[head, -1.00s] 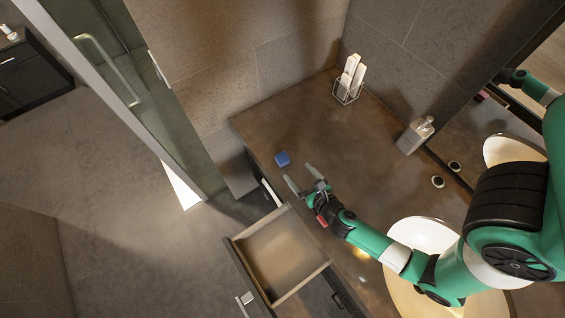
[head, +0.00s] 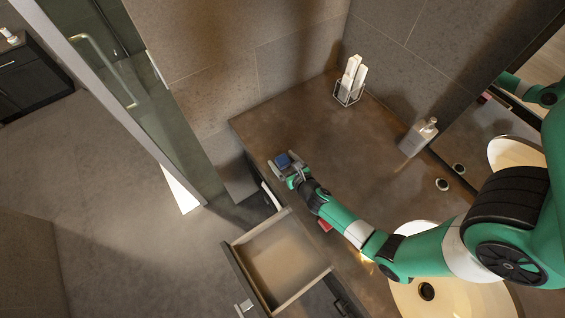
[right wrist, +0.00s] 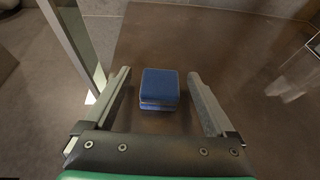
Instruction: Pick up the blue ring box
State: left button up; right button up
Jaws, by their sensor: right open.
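The blue ring box (head: 283,160) sits on the brown vanity counter (head: 340,170) near its left edge. In the right wrist view the box (right wrist: 160,88) is closed and stands between the two fingers. My right gripper (head: 284,163) is open around the box, with a finger on each side. In the right wrist view my right gripper (right wrist: 160,92) shows a gap between each finger and the box. My left gripper is not in view.
An open, empty drawer (head: 238,262) juts out below the counter's front edge. A wire holder with white items (head: 351,80) and a soap dispenser (head: 417,137) stand toward the back wall. A basin (head: 470,300) lies under my right arm. The counter's middle is clear.

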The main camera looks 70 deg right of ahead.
aim_at(283, 159)
jog(key=shift+w+d+f, duration=0.1)
jog(key=shift+w+d, duration=0.05)
jog(key=shift+d, duration=0.05)
jog(key=c, duration=1.4)
jog(key=shift+r+p, duration=0.65)
notch_tip(283, 159, up, 3)
jog(key=p, duration=0.2)
jog(key=shift+p, duration=0.35)
jog(key=r+p+v, duration=0.1)
jog(key=v, duration=0.4)
jog(key=p+v, duration=0.1)
jog(key=v, duration=0.5)
jog(key=w+r+p+v, duration=0.1)
jog(key=v, duration=0.4)
jog(key=shift+s+r, duration=0.1)
jog(key=shift+r, duration=0.35)
